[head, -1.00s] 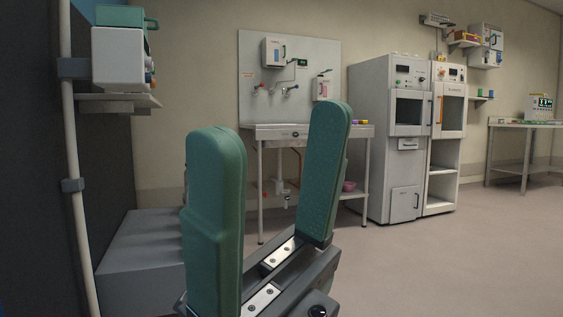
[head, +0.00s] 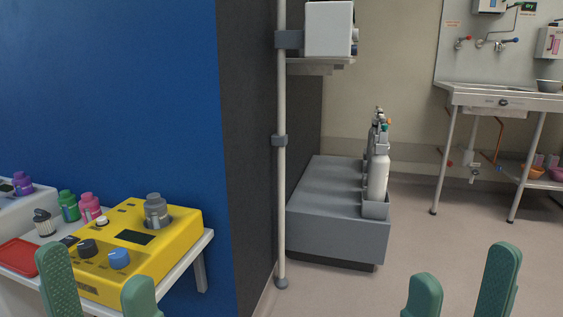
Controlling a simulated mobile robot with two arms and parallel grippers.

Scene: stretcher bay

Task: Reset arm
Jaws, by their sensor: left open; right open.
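My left gripper (head: 98,290) shows at the lower left of the head view as two green padded fingers standing well apart. It is open with nothing between the fingers, in front of a yellow device on a shelf. My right gripper (head: 460,292) shows at the lower right as two green fingers, also apart and empty, with the bare floor behind them. The arms behind both grippers are out of the picture.
The yellow device (head: 140,240) and several small bottles stand on a white shelf (head: 200,258) at left. A pole (head: 282,200) stands beside a dark wall. A grey box (head: 325,215) holds white cylinders (head: 377,178). A sink bench (head: 470,95) stands at right. Floor at right is clear.

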